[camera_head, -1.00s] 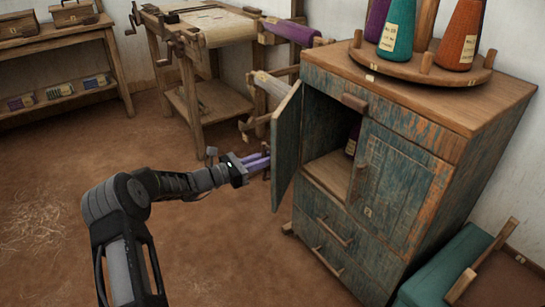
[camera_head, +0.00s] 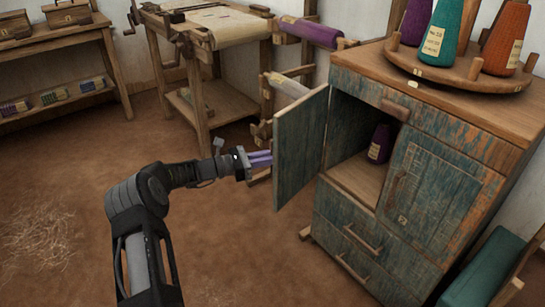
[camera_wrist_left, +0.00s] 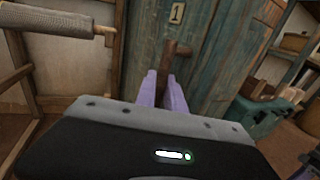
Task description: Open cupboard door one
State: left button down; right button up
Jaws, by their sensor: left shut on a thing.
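Cupboard door one (camera_head: 301,150), a worn blue-green panel, stands swung open on the left of the cupboard (camera_head: 400,222) in the head view. The left wrist view shows its face (camera_wrist_left: 215,60) with the number plate "1" (camera_wrist_left: 177,13) and a brown wooden handle (camera_wrist_left: 175,50). My left gripper (camera_head: 268,158) is at the door's outer side. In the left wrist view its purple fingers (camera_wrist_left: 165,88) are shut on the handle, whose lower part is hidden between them. My right gripper is not in view.
A purple cone (camera_head: 379,144) stands inside the open compartment. The second door (camera_head: 428,195) is shut. Yarn cones stand on a round tray (camera_head: 455,72) on top. A loom frame (camera_head: 215,70) stands behind my gripper. The floor in front is clear.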

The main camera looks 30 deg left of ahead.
pick_arm(q)
jog(key=c, duration=1.4)
grip_release()
jog(key=shift+c, duration=0.2)
jog(key=p+v, duration=0.1)
jog(key=v, duration=0.6)
jog(key=shift+s+a, duration=0.25)
